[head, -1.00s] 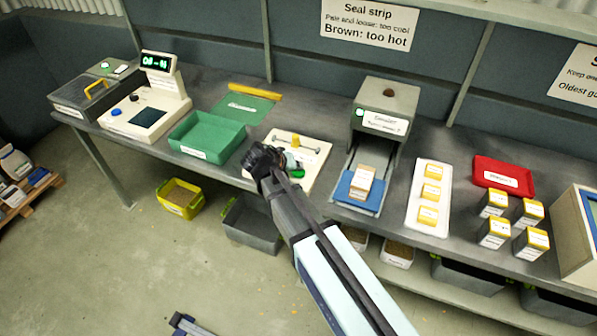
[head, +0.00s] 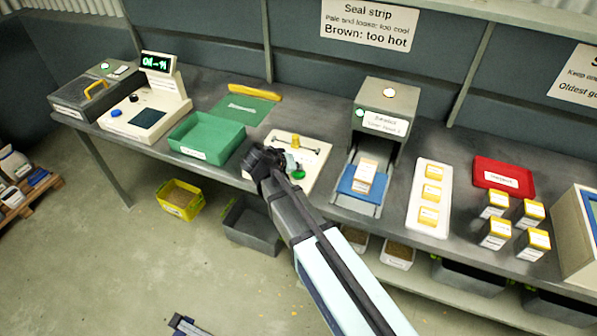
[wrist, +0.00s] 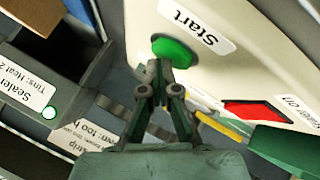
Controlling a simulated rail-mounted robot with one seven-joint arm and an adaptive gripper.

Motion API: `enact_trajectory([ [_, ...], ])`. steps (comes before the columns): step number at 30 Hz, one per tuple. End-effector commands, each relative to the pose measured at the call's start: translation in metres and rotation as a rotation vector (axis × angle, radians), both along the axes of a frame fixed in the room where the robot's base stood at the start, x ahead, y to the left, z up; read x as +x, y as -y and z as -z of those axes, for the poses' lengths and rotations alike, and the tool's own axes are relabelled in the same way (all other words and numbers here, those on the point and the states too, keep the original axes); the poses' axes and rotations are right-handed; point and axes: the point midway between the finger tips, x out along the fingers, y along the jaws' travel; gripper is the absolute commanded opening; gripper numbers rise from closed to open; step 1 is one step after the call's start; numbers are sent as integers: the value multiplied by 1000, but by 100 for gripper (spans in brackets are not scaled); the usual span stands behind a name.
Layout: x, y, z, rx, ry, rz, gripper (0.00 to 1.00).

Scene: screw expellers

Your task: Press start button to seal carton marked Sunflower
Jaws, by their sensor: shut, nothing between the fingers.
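The green start button (wrist: 176,52) sits on a pale control panel beside a "Start" label (wrist: 190,22) in the wrist view. It also shows in the head view (head: 298,174). My gripper (wrist: 160,70) is shut and empty, its fingertips at the button's lower edge in the wrist view; I cannot tell whether they touch it. In the head view my gripper (head: 258,160) is over the panel's left part. A carton (head: 366,174) stands on the blue plate (head: 350,190) in front of the grey sealer (head: 388,105). Its label is too small to read.
A red switch (wrist: 255,110) is on the same panel. A green tray (head: 205,138) is left of it. A white tray of cartons (head: 414,222), a red tray (head: 503,176) and several loose cartons (head: 493,235) stand right of the sealer.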

Motion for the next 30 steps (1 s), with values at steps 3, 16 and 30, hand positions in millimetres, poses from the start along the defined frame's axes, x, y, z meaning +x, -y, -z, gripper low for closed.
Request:
enact_trajectory([
  [3,0,0,-7,1,0,0,0],
  [16,0,0,-15,0,0,0,0],
  [30,0,0,-39,1,1,-1,0],
])
